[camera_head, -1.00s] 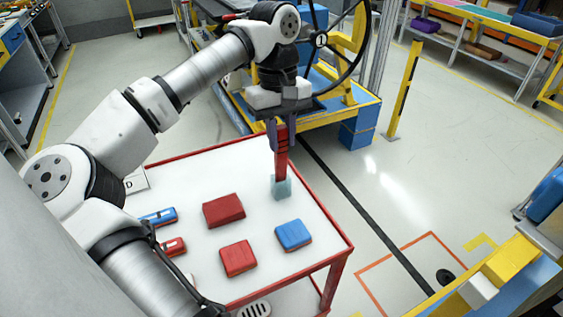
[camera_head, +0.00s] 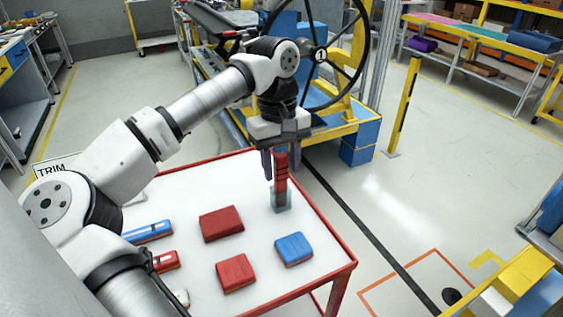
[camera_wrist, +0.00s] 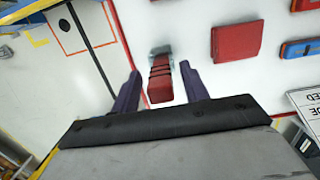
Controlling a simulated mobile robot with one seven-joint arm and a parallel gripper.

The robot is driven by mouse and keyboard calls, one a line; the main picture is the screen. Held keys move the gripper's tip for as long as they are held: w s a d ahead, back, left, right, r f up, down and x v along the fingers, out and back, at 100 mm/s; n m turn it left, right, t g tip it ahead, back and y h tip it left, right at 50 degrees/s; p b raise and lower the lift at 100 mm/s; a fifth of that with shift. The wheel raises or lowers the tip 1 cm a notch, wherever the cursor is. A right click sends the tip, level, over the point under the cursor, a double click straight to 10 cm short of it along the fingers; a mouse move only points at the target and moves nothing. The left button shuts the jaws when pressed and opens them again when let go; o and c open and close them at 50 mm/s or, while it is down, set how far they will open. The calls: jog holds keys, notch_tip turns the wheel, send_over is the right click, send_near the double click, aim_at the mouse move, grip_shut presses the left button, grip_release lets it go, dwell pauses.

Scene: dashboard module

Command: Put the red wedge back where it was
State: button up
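The red wedge (camera_head: 281,178), a tall ribbed red piece with dark bands, stands upright in a small clear holder (camera_head: 281,201) near the table's right edge. My gripper (camera_head: 280,166) is above the holder, with its fingers around the wedge's upper part. In the wrist view the wedge (camera_wrist: 161,82) lies between the two dark fingers of my gripper (camera_wrist: 160,84), with a gap on both sides. The gripper is open.
On the white, red-edged table (camera_head: 185,190) lie two red blocks (camera_head: 221,223) (camera_head: 235,272), a blue block (camera_head: 294,249), and blue (camera_head: 148,232) and red (camera_head: 166,261) cases at left. A steering wheel (camera_head: 320,55) on a yellow and blue stand is close behind my arm.

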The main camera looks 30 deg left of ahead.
notch_tip(320, 180, up, 12)
jog(key=a, duration=0.1)
jog(key=shift+w+a+r, duration=0.15)
jog(key=shift+w, duration=0.2)
